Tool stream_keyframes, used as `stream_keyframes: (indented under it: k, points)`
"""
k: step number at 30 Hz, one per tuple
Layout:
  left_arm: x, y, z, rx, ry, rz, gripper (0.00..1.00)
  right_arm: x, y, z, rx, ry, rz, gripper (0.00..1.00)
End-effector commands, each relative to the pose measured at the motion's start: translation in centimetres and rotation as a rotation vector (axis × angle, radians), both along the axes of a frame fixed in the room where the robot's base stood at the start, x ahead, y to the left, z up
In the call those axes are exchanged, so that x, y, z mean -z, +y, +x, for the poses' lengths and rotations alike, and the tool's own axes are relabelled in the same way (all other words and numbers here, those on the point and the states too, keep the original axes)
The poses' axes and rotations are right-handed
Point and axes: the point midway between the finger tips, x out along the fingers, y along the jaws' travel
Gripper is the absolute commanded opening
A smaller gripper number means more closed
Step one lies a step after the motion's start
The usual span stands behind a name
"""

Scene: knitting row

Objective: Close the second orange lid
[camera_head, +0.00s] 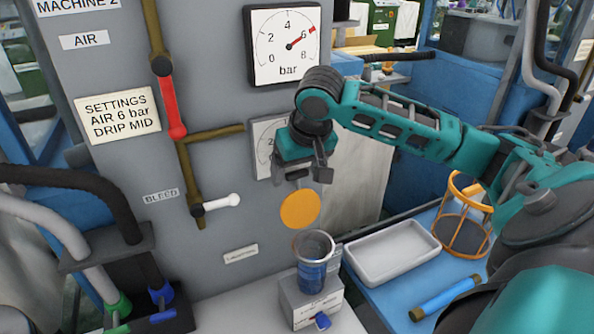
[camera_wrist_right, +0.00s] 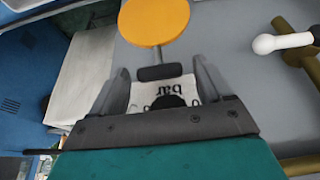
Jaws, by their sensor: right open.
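One round orange lid (camera_head: 300,208) stands raised, its flat face towards the head camera, above a clear cup with blue contents (camera_head: 312,272). The lid also shows at the top of the right wrist view (camera_wrist_right: 155,20), with a thin stem below it leading to a dark block (camera_wrist_right: 160,72). My right gripper (camera_head: 304,178) is open, just above the lid in the head view. In the wrist view its fingers (camera_wrist_right: 160,78) stand apart on either side of the dark block; whether they touch it I cannot tell. I see no second orange lid. My left gripper is not in view.
The grey machine panel carries a pressure gauge (camera_head: 284,45), a red lever (camera_head: 172,105) and a white lever (camera_head: 222,201). At right, a white tray (camera_head: 392,252), an orange wire cage (camera_head: 462,232) and a blue cylinder (camera_head: 446,298) occupy the blue table. Hoses (camera_head: 70,190) crowd the left.

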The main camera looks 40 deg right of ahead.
Motion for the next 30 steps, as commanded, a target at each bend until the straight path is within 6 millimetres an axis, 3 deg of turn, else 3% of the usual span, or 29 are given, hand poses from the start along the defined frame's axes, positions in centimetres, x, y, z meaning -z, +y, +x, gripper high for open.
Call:
stream_keyframes:
  k: [12, 30]
  points:
    - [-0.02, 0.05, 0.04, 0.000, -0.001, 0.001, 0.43, 0.74, -0.06, 0.27, -0.001, 0.000, 0.000, 0.77]
    - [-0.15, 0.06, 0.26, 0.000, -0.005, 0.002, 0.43, 0.67, -0.08, 0.30, 0.000, -0.002, -0.001, 0.19]
